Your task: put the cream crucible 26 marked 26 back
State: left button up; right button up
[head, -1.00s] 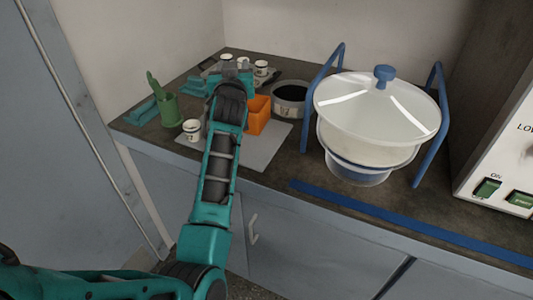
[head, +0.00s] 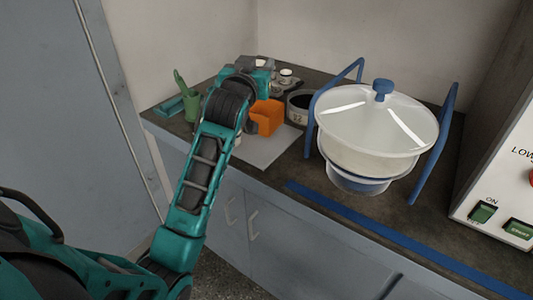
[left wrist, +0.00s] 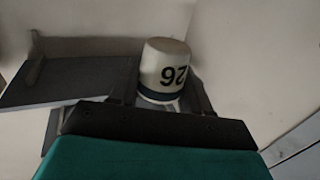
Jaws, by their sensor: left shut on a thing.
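The cream crucible 26 (left wrist: 165,68) shows in the left wrist view with a dark band near its rim. Its black number reads upside down in that picture. My left gripper (left wrist: 162,98) is shut on it, one dark finger on each side. In the head view my left gripper (head: 260,63) is over the back left of the counter, and my own arm hides the held crucible there. My right gripper is not in view.
A white cup (head: 286,75) stands at the back. An orange box (head: 267,117), a dark-mouthed round pot (head: 300,106) and a green holder (head: 191,106) stand near my arm. A large lidded white bowl (head: 375,130) between blue handles takes up the middle. A grey mat (head: 270,148) has bare room.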

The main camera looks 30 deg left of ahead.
pick_arm(q)
jog(key=shift+d+f, duration=0.1)
jog(key=shift+f, duration=0.3)
notch_tip(320, 180, down, 14)
jog(key=b, duration=0.4)
jog(key=shift+f, duration=0.6)
notch_tip(320, 180, down, 4)
jog(key=shift+r+b, duration=0.2)
jog(key=shift+b, duration=0.5)
jog(key=shift+f, duration=0.2)
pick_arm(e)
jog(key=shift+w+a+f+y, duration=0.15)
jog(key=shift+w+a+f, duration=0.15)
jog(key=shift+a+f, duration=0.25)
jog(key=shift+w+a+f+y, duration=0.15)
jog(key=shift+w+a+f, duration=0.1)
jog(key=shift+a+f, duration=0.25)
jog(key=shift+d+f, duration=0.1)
pick_arm(q)
jog(key=shift+f, duration=0.1)
jog(key=o, duration=1.1)
jog(key=shift+c, duration=0.2)
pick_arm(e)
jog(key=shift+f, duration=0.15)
